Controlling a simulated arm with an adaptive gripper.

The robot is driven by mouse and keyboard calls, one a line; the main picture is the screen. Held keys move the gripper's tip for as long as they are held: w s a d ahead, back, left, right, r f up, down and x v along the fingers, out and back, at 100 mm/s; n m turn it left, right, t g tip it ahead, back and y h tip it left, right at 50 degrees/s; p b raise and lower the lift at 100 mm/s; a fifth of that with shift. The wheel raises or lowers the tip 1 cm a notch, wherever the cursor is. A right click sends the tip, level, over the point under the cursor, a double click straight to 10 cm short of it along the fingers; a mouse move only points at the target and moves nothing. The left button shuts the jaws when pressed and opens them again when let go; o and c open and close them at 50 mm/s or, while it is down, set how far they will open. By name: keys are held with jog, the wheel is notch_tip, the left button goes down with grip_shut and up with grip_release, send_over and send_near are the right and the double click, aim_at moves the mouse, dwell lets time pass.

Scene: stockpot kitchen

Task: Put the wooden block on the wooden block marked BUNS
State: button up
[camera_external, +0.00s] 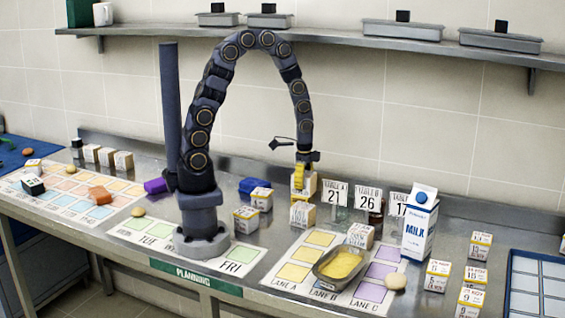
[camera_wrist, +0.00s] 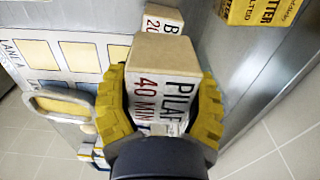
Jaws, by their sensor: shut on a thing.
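My gripper (camera_external: 303,172) is shut on a wooden block (camera_external: 309,187) above the counter, in the middle of the external view. In the wrist view the yellow fingers of my gripper (camera_wrist: 160,112) are around this block (camera_wrist: 163,85), which reads PILAF 40 MIN. Another wooden block (camera_external: 302,215) stands on the counter just below the held one in the external view. In the wrist view a block (camera_wrist: 168,18) beyond the held one shows a B and 20; the rest of its label is hidden, so I cannot fully read it. Whether the two blocks touch is unclear.
A metal tray of yellow food (camera_external: 318,272) sits on the lane card (camera_external: 290,273), with a block (camera_external: 360,235) behind it. A milk carton (camera_external: 420,225) and number signs (camera_external: 335,193) stand to the right. More blocks (camera_external: 246,220) stand left. A yellow butter box (camera_wrist: 255,10) shows in the wrist view.

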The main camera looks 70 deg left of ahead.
aim_at(304, 194)
jog(key=shift+f, duration=2.15)
jog(key=o, duration=1.2)
jog(key=shift+f, duration=0.1)
